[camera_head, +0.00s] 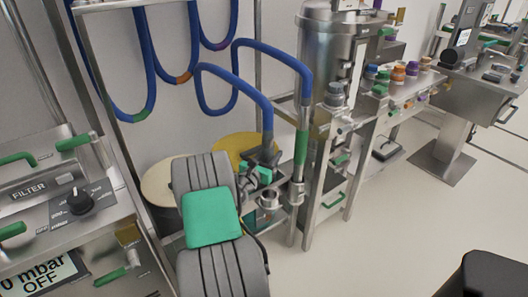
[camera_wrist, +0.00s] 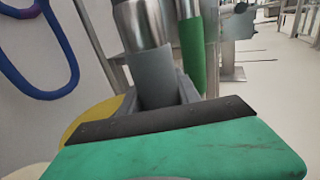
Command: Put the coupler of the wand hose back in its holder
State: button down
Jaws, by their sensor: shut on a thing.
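The coupler of the wand hose is held upright in my gripper (camera_head: 262,160), at the lower end of a blue hose (camera_head: 250,92). In the wrist view the coupler shows as a shiny metal collar (camera_wrist: 143,22) above a grey part, with my gripper (camera_wrist: 155,92) closed around it. A metal ring-shaped cup (camera_head: 269,198), which looks like the holder, is just below my gripper. The wand with its green grip (camera_head: 301,148) stands to the right on the same hose, apart from the coupler; it also shows in the wrist view (camera_wrist: 193,55). The coupler's lower end is hidden.
Metal posts and a steel vessel (camera_head: 318,45) stand close to the right. A yellow-lidded drum (camera_head: 232,146) and a pale drum (camera_head: 160,180) are behind. A filter panel (camera_head: 62,192) is at the left. Other blue hoses hang behind. The floor at right is open.

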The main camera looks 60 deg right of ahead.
jog(key=shift+s+d+f+b, duration=0.1)
jog(key=shift+s+f+b, duration=0.25)
jog(key=shift+f+b, duration=0.1)
notch_tip(320, 180, down, 4)
jog(key=b, duration=0.3)
jog(key=shift+s+d+r, duration=0.1)
jog(key=shift+s+r, duration=0.05)
jog(key=shift+r, duration=0.1)
jog(key=shift+f+b, duration=0.55)
jog(key=shift+b, duration=0.25)
jog(key=shift+r+p, duration=0.5)
jog(key=shift+p, duration=0.2)
jog(key=shift+f, duration=0.15)
jog(key=shift+f+b, duration=0.95)
jog(key=shift+f, duration=0.55)
jog(key=shift+f+b, duration=0.7)
jog(key=shift+f, duration=0.4)
jog(key=shift+f, duration=0.15)
